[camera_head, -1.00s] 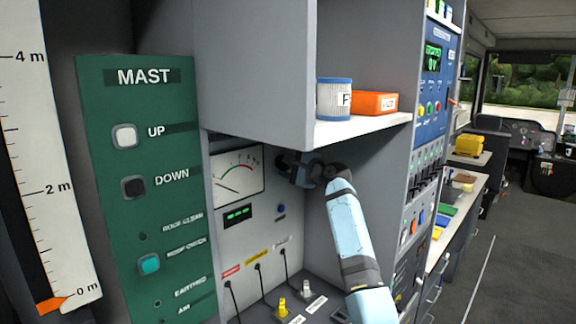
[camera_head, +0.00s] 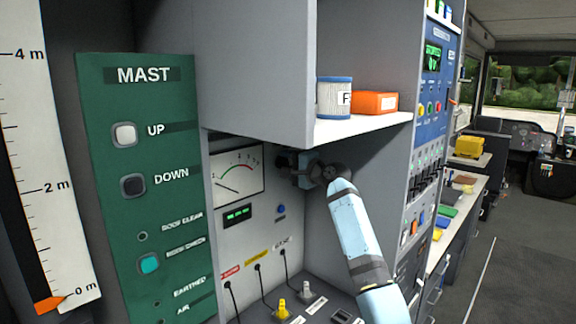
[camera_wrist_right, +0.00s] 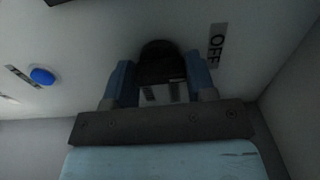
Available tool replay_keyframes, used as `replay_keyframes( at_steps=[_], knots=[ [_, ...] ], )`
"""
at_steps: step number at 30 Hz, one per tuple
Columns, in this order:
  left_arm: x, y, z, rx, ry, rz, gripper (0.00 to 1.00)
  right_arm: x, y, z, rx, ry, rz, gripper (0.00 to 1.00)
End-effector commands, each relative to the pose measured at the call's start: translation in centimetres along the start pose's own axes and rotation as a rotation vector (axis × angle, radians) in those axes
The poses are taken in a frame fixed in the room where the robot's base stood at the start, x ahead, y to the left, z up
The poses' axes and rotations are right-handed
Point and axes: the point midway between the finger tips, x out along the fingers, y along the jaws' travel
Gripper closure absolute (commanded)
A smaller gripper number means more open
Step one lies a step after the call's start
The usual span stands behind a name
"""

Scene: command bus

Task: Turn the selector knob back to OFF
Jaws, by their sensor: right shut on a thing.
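The dark selector knob (camera_wrist_right: 160,62) shows in the right wrist view, on a pale panel. An OFF label (camera_wrist_right: 217,46) is just to its right in that view. My right gripper (camera_wrist_right: 160,78) has one blue finger on each side of the knob and is shut on it. In the head view my right gripper (camera_head: 288,165) reaches the panel under the shelf, right of the analog meter (camera_head: 238,173). It hides the knob there. The knob's pointer direction cannot be made out. My left gripper is in neither view.
A shelf (camera_head: 362,126) with a filter can (camera_head: 334,97) and an orange box (camera_head: 375,103) overhangs my right arm. A blue button (camera_head: 281,209) is below the gripper. A green MAST panel (camera_head: 150,200) stands at left. Cables hang below the meter.

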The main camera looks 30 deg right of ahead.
Motion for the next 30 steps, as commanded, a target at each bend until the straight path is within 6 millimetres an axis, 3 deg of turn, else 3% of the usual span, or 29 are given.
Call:
replay_keyframes(
  at_steps=[3,4,7,19,23,30],
  knots=[
    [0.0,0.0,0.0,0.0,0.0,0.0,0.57,0.0,0.1,0.0,-0.002,0.0,0.001,0.73],
    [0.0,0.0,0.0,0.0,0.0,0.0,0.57,0.0,0.1,0.0,-0.002,0.0,0.001,0.47],
    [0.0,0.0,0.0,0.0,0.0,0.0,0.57,0.0,0.1,0.0,-0.001,0.0,0.001,0.24],
    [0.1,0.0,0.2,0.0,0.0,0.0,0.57,-0.9,0.2,-0.1,0.0,0.001,0.001,0.23],
    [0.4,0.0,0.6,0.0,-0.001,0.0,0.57,-3.1,0.3,-0.1,-0.002,0.003,0.001,0.23],
    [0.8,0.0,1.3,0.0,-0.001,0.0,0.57,-8.7,0.3,0.0,-0.003,0.001,0.001,0.23]
  ],
)
